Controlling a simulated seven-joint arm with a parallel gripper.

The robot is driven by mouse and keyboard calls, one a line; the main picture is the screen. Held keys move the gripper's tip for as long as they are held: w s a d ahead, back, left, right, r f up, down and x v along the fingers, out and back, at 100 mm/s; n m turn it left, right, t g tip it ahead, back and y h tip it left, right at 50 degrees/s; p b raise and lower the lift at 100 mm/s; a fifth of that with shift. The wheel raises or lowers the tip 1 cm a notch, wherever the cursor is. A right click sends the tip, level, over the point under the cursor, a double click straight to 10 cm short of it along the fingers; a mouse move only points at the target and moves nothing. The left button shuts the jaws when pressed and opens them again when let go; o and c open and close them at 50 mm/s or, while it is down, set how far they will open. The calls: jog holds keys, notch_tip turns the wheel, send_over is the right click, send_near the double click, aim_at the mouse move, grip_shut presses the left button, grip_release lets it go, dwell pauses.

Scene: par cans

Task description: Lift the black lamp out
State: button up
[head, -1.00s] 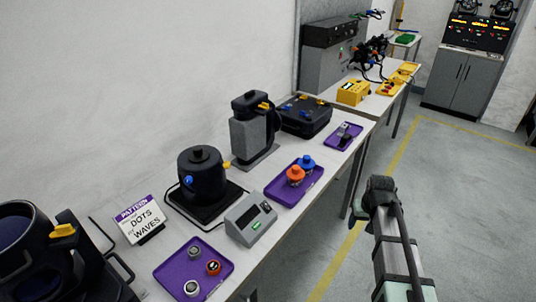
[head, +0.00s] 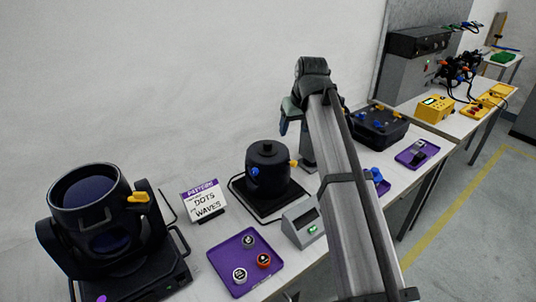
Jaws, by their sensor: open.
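A round black lamp-like can (head: 268,172) with a knob on its lid stands upright on a black base in the head view. It has a blue knob on its side and an orange one at its right. A larger black lamp head (head: 95,205) with a yellow lever stands in a yoke at the left. I cannot tell which of them is the task's lamp. My gripper (head: 285,124) hangs above and right of the can, near the black-and-grey stand behind it, apart from the can. It is open and looks empty; my arm hides part of it.
A purple tray (head: 221,259) holds small round parts. A pattern sign (head: 203,203) and a grey box with a green light (head: 303,224) stand near the can. My arm hides most of another purple tray with blue parts. A black case (head: 378,125) stands beyond.

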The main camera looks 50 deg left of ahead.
aim_at(268, 142)
jog(key=s+a+r+n, duration=0.1)
jog(key=s+a+r, duration=0.2)
jog(key=s+r, duration=0.1)
jog(key=x, duration=0.9)
jog(key=s+x, duration=0.1)
jog(key=x, duration=0.3)
jog(key=shift+a+f, duration=0.3)
jog(key=shift+a, duration=0.2)
grip_shut()
